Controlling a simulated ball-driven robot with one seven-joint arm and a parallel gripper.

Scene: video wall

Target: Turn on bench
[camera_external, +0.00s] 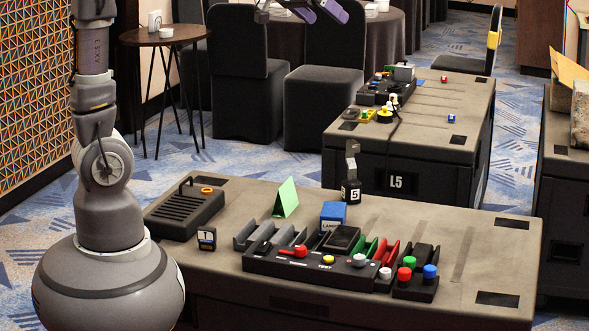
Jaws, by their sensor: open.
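The near bench (400,215) is a wide grey-topped block. A long black control panel (300,263) lies on it, with a red knob (299,251), a yellow button (328,260) above a "TEST" label, a grey knob (359,260) and a white knob (385,273). A small block to its right carries green, red and blue knobs (430,271). Whether anything is switched on, I cannot tell. My gripper (305,11) shows only partly at the top edge, open, high and far from the panel; most of it is cut off.
A black slotted box (185,210), a green card (286,198), a blue box (333,214) and a black "5" post (351,185) stand on the near bench. A second bench (455,100) stands behind. Chairs and tables fill the back. The near bench's right end is mostly clear.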

